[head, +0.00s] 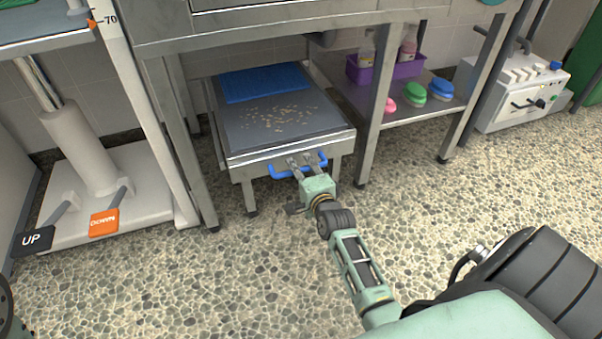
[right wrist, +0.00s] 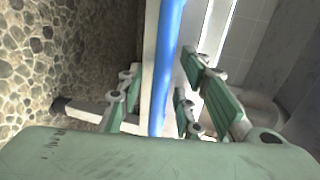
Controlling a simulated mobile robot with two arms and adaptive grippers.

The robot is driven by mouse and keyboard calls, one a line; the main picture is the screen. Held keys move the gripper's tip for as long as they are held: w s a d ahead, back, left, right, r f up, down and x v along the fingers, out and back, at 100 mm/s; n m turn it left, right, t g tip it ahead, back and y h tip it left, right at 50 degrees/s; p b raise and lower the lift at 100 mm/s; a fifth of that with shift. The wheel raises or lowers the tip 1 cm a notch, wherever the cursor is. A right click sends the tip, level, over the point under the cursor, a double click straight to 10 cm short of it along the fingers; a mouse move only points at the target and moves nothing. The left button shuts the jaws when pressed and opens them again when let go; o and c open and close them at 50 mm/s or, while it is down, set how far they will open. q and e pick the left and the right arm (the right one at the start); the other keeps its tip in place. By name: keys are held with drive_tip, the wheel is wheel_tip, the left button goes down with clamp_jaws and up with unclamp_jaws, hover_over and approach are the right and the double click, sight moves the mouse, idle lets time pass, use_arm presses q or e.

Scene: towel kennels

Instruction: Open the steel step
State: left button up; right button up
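The steel step (head: 246,157) is a low steel platform on legs under the steel table, with a dark grey top. A blue handle (head: 282,174) runs along its front; it also shows as a blue bar in the right wrist view (right wrist: 168,55). My right gripper (head: 307,164) is at the handle, its fingers reaching over it. In the right wrist view my gripper (right wrist: 157,95) has its green fingers apart, on both sides of the blue bar. Whether any finger touches the bar is unclear. My left gripper is not in view.
A blue mat (head: 262,84) and scattered light bits (head: 275,117) lie on the step. At right, a low shelf holds a purple basket (head: 405,68) and several coloured brushes. A white lift base with UP and DOWN pedals stands at left. The pebbled floor before the step is clear.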

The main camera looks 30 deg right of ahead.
clamp_jaws()
idle(0.3)
idle(0.4)
